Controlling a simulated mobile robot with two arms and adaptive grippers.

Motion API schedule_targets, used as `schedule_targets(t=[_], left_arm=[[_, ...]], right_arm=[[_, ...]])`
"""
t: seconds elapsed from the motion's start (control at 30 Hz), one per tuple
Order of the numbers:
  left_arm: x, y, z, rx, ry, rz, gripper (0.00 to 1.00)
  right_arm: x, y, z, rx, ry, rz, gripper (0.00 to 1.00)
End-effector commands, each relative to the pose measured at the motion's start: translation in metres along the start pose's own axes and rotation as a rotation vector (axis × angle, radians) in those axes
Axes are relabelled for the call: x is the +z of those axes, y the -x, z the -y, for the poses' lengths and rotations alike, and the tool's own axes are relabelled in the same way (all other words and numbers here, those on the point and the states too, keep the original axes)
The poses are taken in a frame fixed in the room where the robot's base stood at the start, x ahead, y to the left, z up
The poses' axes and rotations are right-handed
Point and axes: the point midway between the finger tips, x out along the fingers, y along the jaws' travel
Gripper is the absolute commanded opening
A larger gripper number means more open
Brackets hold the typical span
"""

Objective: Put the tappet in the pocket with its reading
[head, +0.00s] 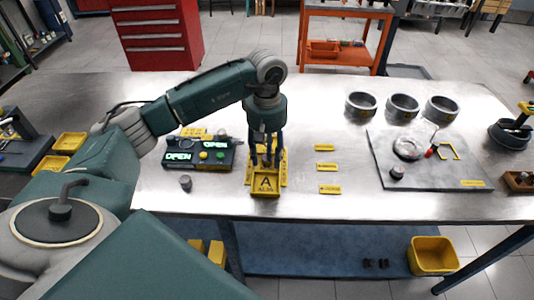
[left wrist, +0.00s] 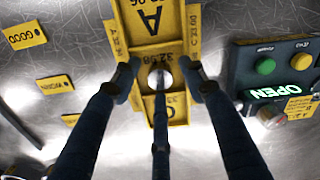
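A yellow tray (head: 266,194) with pockets in a row stands on the steel table. The near pocket is marked A; in the left wrist view the far one shows a C (left wrist: 172,111). A round shiny tappet (left wrist: 160,78) sits in the middle pocket, by the print "32.98". My left gripper (head: 266,162) points down over this pocket. Its fingertips (left wrist: 160,76) stand around the tappet with visible gaps at both sides, so it looks open. A dark tappet (head: 185,182) stands on the table left of the tray. My right gripper is not in view.
A gauge box (head: 198,154) with green "OPEN" displays stands left of the tray. Several yellow labels (head: 326,147) lie to the right. Metal rings (head: 402,106) and a grey plate (head: 430,178) with parts are farther right. A yellow bin (head: 433,254) sits below the table.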

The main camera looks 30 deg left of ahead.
Motion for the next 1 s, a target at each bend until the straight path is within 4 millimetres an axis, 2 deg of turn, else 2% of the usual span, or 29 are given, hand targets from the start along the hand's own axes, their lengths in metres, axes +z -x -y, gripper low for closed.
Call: schedule_targets(t=[0.17,0.3,0.33,0.5,0.77,1.0], left_arm=[[0.0,0.004,0.0,0.0,0.0,0.0,0.43],[0.0,0.018,0.0,0.0,0.0,0.0,0.43],[-0.001,0.019,-0.001,0.004,0.0,-0.002,0.43],[-0.001,0.057,-0.002,0.007,-0.001,-0.005,0.43],[-0.001,0.114,-0.001,0.003,0.0,-0.003,0.43],[0.0,0.131,0.0,0.0,0.001,-0.001,0.43]], right_arm=[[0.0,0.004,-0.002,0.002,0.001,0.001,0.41],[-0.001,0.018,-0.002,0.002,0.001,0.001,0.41],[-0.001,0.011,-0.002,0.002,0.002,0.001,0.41],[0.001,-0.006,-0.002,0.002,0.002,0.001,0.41],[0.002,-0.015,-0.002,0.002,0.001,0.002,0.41],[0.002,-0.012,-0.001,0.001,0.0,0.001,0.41]])
